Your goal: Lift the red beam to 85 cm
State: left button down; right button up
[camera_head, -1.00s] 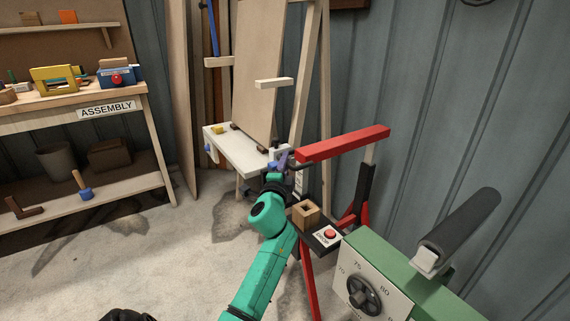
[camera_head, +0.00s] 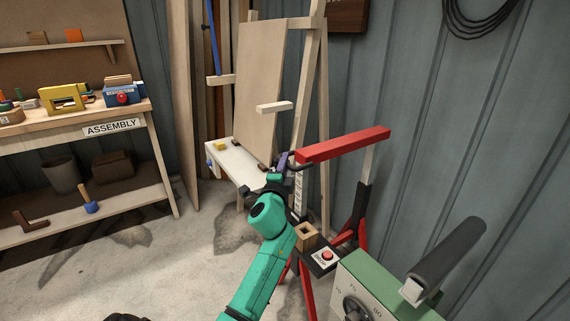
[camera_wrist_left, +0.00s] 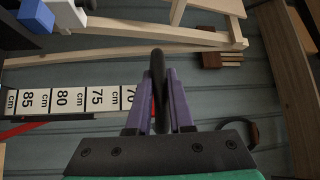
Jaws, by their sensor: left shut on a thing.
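The red beam (camera_head: 343,145) lies roughly level on top of a red and black stand with pale posts, in the head view. Its near left end is beside my left gripper (camera_head: 283,160). My left gripper (camera_wrist_left: 158,98) has purple fingers shut on a dark handle (camera_wrist_left: 158,65) in the left wrist view. A height scale (camera_wrist_left: 70,101) with marks 85, 80, 75 and 70 cm shows there at left, with a strip of red below its left end. The height the beam stands at cannot be read. My right gripper is not in view.
A small shelf with a red button (camera_head: 327,256) and a wooden block (camera_head: 306,235) is on the stand. A green machine (camera_head: 385,285) with a dial and grey roller is at front right. An easel (camera_head: 262,90) stands behind; the assembly bench (camera_head: 70,128) is at left.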

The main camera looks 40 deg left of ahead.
pick_arm(q)
jog(key=shift+r, duration=0.2)
jog(key=c, duration=0.8)
grip_release()
jog(key=shift+f, duration=0.1)
jog(key=v, duration=1.4)
jog(key=shift+s+b, duration=0.25)
jog(key=shift+b, duration=0.2)
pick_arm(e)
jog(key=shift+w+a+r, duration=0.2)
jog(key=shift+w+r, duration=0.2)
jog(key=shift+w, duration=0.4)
pick_arm(q)
jog(key=shift+d+f, duration=0.15)
jog(key=shift+f, duration=0.05)
